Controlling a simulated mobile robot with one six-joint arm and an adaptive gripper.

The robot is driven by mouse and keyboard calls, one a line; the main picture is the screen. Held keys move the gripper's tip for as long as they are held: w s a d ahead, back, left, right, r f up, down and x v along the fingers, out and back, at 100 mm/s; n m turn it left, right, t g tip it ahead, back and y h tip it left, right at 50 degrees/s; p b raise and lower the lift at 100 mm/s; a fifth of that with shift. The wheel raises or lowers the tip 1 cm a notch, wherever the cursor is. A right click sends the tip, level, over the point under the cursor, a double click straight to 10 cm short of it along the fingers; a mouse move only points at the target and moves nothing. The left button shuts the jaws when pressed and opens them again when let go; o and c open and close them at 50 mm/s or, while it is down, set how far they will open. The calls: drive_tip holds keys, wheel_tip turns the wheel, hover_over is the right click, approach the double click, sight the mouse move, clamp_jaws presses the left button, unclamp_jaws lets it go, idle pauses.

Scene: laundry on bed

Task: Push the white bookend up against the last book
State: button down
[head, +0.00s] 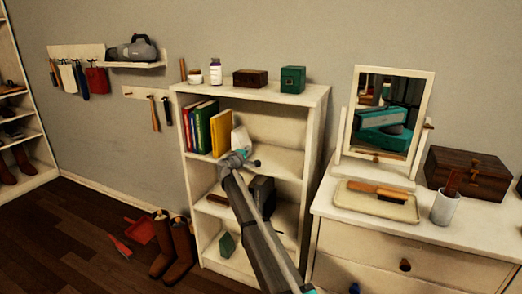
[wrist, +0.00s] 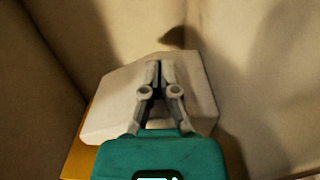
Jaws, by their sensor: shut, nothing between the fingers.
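The white bookend (head: 240,141) is on the upper shelf of the bookcase, just right of the yellow book (head: 221,133), the last in a row. I cannot tell whether they touch. Red, blue and green books (head: 204,126) stand further left. In the wrist view, the pale bookend (wrist: 108,97) lies behind my gripper (wrist: 158,66), whose fingers are shut and empty. A yellow edge (wrist: 76,163) shows at lower left. My gripper is at the bookend; contact is unclear. In the head view my wrist hides the bookend's lower part and the fingers.
The bookcase (head: 317,112) has free upper-shelf room (head: 278,158) right of the bookend. Bottles, a brown box (head: 250,78) and a green box (head: 292,79) stand on its top. A dresser (head: 345,232) with a mirror stands to the right.

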drive_tip(key=shift+w+a, duration=0.35)
drive_tip(key=shift+a, duration=0.5)
drive_tip(key=shift+w+a, duration=0.3)
drive_tip(key=shift+a, duration=0.55)
drive_tip(key=shift+w+a, duration=0.35)
drive_tip(key=shift+a, duration=0.5)
drive_tip(key=shift+d, duration=0.15)
drive_tip(key=shift+s+d, duration=0.3)
drive_tip(key=shift+d, duration=0.35)
drive_tip(key=shift+s+d, duration=0.3)
drive_tip(key=shift+d, duration=0.35)
drive_tip(key=shift+s, duration=0.1)
drive_tip(key=v, duration=1.3)
drive_tip(key=shift+s, duration=0.4)
idle(0.5)
drive_tip(key=shift+a, duration=0.15)
drive_tip(key=shift+f, duration=0.1)
